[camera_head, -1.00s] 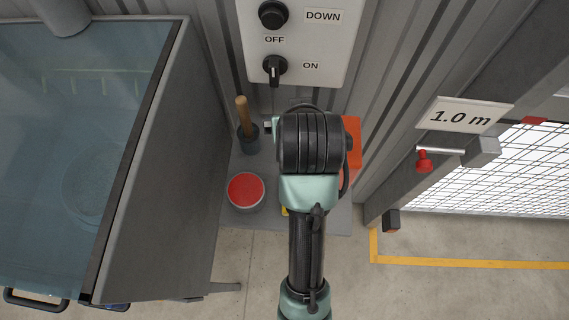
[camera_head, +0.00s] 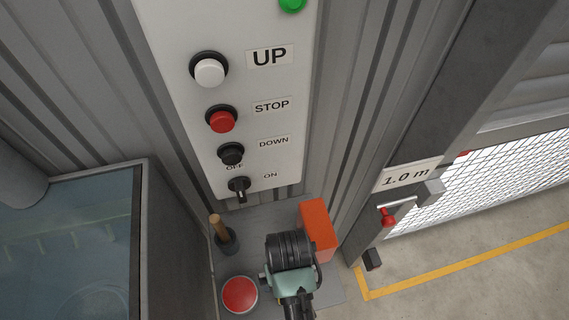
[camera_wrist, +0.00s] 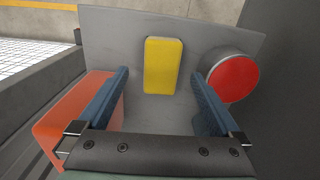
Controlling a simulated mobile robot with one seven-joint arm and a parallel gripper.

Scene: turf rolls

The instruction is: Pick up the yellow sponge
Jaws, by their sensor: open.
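The yellow sponge (camera_wrist: 163,65) lies on a small grey shelf (camera_wrist: 190,22) in the wrist view. It is upright in the picture, ahead of and between the two fingers of my gripper (camera_wrist: 160,92). The gripper is open and empty, its blue fingers apart on either side below the sponge. In the head view my arm hides the sponge, and the fingers do not show there.
A red-topped round tin (camera_head: 240,294) stands left of my arm, close to the sponge. A wooden-handled tool in a dark cup (camera_head: 226,240) is behind it. An orange box (camera_head: 318,229) stands to the right. A control panel (camera_head: 225,90) hangs above.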

